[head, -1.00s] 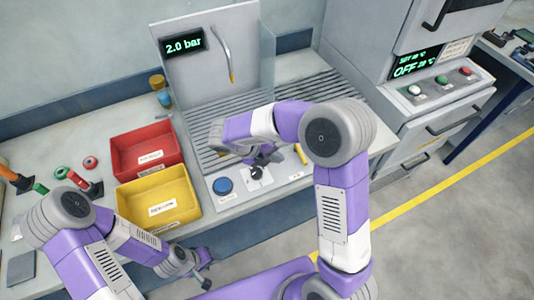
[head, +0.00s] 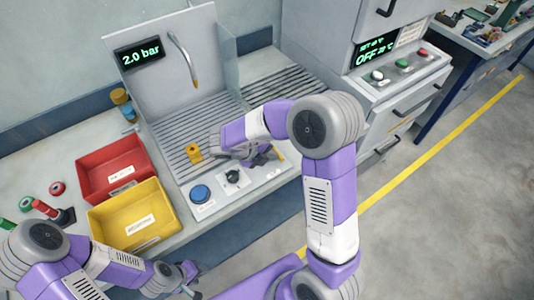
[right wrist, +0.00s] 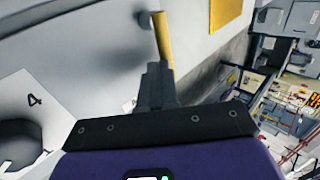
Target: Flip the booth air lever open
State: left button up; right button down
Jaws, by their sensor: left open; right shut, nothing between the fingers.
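The air lever (head: 279,153) is a short yellow bar on the front panel of the spray booth, partly hidden by my right gripper. In the right wrist view the yellow bar (right wrist: 162,38) stands just beyond my fingertips, seemingly at or very near them; I cannot tell if they touch. My right gripper (head: 268,158) is shut and empty, beside the lever above the panel. Its closed fingers also show in the right wrist view (right wrist: 156,85). My left gripper (head: 196,284) is open and empty, low in front of the bench.
A black knob (head: 232,177) and a blue button (head: 200,193) sit left of the lever. A yellow block (head: 193,151) stands on the booth grating. Red (head: 113,166) and yellow (head: 132,218) bins lie further left. The display (head: 139,54) reads 2.0 bar.

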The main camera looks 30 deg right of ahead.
jog(key=shift+s+d+r+n+t, duration=0.15)
jog(key=shift+d+n+t, duration=0.1)
jog(key=shift+n+t, duration=0.05)
jog(key=shift+d, duration=0.1)
jog(key=shift+p, duration=0.35)
